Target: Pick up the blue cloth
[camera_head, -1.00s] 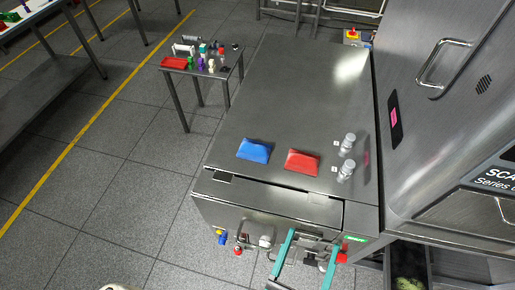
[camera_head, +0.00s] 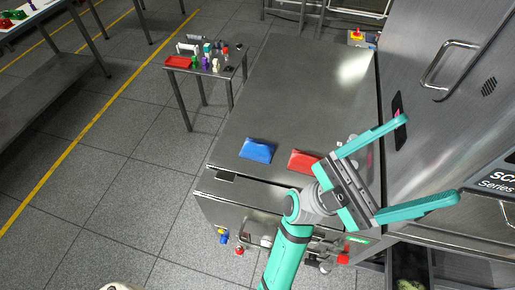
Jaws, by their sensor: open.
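The blue cloth (camera_head: 257,150) lies on the metal worktop (camera_head: 285,95), near its front edge. A red cloth (camera_head: 303,161) lies just to its right, partly covered by my gripper. My gripper (camera_head: 430,158) is open and empty. Its two teal fingers point right, toward the metal cabinet, away from the blue cloth. Nothing covers the blue cloth. My arm rises from the bottom of the view in front of the worktop.
The clear bottles on the worktop's right are mostly hidden behind my gripper. A tall metal cabinet (camera_head: 425,110) stands at right. A small side table (camera_head: 215,72) with a red tray (camera_head: 178,62) and several small items stands at the back left. The worktop behind the cloths is clear.

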